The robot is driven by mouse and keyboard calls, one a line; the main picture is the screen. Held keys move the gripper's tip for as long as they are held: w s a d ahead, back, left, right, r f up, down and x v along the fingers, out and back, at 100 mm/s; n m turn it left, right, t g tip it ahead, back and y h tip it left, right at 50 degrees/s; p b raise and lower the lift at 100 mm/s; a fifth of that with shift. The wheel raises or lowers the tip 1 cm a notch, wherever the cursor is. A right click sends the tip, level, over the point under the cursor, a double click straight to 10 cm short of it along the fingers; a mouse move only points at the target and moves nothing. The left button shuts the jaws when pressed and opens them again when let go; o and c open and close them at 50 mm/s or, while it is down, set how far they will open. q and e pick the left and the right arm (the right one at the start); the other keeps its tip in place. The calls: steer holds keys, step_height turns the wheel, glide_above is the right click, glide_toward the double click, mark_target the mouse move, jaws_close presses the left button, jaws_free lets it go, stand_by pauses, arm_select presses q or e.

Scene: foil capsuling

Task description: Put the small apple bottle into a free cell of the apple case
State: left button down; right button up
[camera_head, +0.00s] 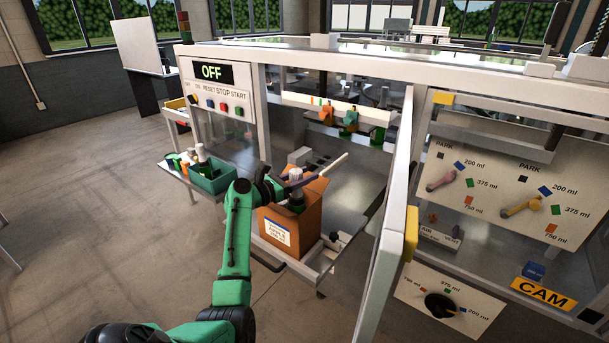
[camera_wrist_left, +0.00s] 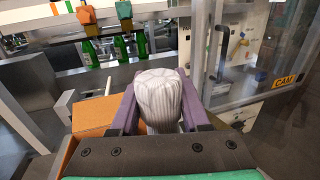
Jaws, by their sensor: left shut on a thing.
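The apple case is an orange-brown box (camera_head: 313,217) with a white label, standing on a metal shelf beside the machine; its cells are hidden from here. My left gripper (camera_head: 294,183) is over the open top of the case. In the left wrist view, its purple fingers are shut on the small apple bottle (camera_wrist_left: 160,92) at its pale silver-grey foil top. In the head view the bottle's light top (camera_head: 296,174) shows between the fingers, with green glass below. Whether its base touches the case floor is hidden. My right gripper is not in view.
A green bin (camera_head: 212,178) with bottles stands on a side tray at the left. The open machine door (camera_head: 392,235) stands close to the right of the case. Several green bottles (camera_wrist_left: 122,48) stand inside the machine. The control panel reads OFF (camera_head: 211,72).

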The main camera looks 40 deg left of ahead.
arm_select(q)
steer(key=shift+f+b, duration=0.85)
steer(key=shift+f, duration=0.55)
steer(key=shift+c, duration=1.5)
jaws_free()
steer(key=shift+d, duration=0.1)
steer(key=shift+f, duration=0.15)
steer(key=shift+s, duration=0.15)
steer(key=shift+s+f, duration=0.1)
steer(key=shift+s, duration=0.15)
steer(key=b+v, duration=0.4)
steer(key=v, duration=1)
steer(key=shift+r, duration=0.25)
